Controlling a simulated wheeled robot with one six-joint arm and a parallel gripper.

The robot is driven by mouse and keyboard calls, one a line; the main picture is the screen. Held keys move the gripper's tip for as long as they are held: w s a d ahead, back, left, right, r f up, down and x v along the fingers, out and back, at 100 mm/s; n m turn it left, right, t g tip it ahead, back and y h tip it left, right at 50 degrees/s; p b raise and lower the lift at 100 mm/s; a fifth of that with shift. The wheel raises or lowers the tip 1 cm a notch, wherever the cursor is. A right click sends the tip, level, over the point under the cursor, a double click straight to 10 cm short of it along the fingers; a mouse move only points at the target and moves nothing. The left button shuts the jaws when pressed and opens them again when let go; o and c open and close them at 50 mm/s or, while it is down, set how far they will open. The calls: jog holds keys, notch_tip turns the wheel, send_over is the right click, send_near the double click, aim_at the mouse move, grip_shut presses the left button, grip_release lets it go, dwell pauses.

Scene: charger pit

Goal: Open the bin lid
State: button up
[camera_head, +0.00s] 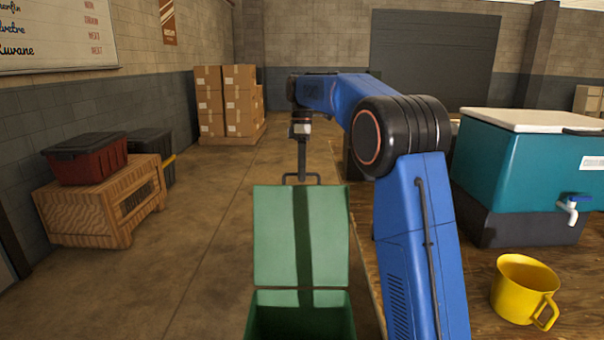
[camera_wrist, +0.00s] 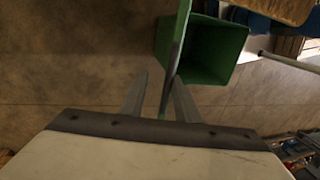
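The green bin (camera_head: 300,325) stands on the floor at the bottom centre of the head view, and its open inside shows in the wrist view (camera_wrist: 215,50). Its green lid (camera_head: 280,235) stands raised, roughly upright, at the far side of the bin. Floor shows between the left finger and the bar. In the head view the fingers are too small to tell contact.
A wooden table (camera_head: 485,310) is at the right, with a teal cooler (camera_head: 510,160) and a yellow mug (camera_head: 522,290). A wooden crate (camera_head: 85,205) with a red box (camera_head: 85,165) stands left. Stacked cartons (camera_head: 228,100) are behind. Floor left of the bin is clear.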

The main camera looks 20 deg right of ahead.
jog(key=v, duration=0.6)
jog(key=shift+r, duration=0.4)
jog(key=shift+w, duration=0.1)
